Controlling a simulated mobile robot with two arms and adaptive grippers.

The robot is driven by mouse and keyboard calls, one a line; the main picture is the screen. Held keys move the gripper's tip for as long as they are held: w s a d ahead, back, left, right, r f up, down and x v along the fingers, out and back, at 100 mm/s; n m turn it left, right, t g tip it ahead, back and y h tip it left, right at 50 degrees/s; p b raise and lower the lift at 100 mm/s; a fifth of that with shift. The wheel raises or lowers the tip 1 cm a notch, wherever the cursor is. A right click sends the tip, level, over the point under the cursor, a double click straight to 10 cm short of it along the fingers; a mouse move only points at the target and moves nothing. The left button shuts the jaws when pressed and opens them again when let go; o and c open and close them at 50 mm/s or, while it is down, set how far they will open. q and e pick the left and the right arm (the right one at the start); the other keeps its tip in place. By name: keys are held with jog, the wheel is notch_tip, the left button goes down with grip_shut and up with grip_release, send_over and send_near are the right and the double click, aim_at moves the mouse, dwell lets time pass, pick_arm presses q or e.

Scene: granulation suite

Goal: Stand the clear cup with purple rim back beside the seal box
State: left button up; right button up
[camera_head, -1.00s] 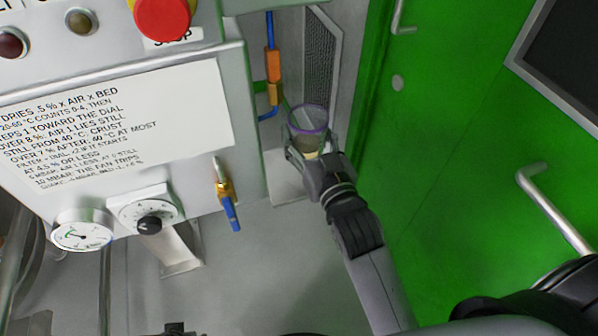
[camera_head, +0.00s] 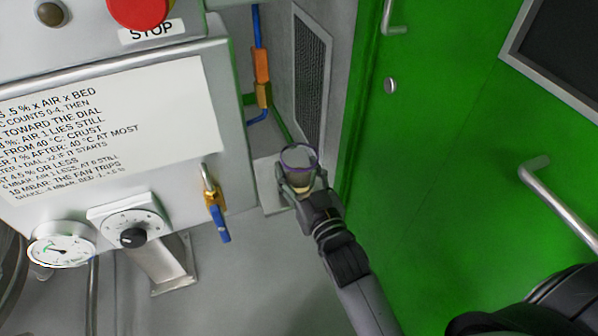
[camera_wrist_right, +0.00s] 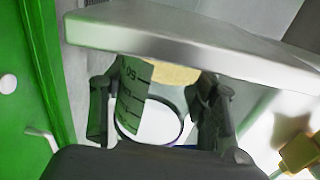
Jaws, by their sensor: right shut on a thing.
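The clear cup with a purple rim (camera_head: 299,159) is upright or nearly so in my right gripper (camera_head: 300,182), rim facing the head camera. Pale tan material shows low in the cup. In the right wrist view the cup (camera_wrist_right: 150,100) has dark graduation marks and sits between both fingers of my right gripper (camera_wrist_right: 160,88). A pale grey ledge or box (camera_head: 268,180) is beside and partly behind the cup; I cannot tell whether it is the seal box, or whether the cup touches it. My left gripper is out of view.
A green door (camera_head: 430,130) with metal handles stands close on the right. A grey control cabinet (camera_head: 110,110) with a dial (camera_head: 132,228), gauge (camera_head: 62,250) and blue-handled valve (camera_head: 217,212) is on the left. A mesh panel (camera_head: 311,75) is behind the cup. A metal slab edge (camera_wrist_right: 200,48) crosses the right wrist view.

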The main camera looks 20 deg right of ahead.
jog(key=o, duration=1.3)
jog(key=shift+s, duration=0.2)
jog(key=s+p, duration=0.1)
jog(key=s, duration=1)
notch_tip(320, 180, down, 12)
jog(key=s+d+g, duration=0.2)
jog(key=d+g, duration=0.1)
jog(key=g, duration=0.4)
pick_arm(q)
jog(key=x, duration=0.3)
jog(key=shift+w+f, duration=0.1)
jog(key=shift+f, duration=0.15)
pick_arm(e)
jog(key=s+d+f+n+g, duration=0.1)
jog(key=s+f+g, duration=0.5)
jog(key=s, duration=0.3)
jog(key=shift+s+d+f+n+g+h, duration=0.15)
jog(key=shift+d+f+n+g+h, duration=0.2)
jog(key=shift+g, duration=0.45)
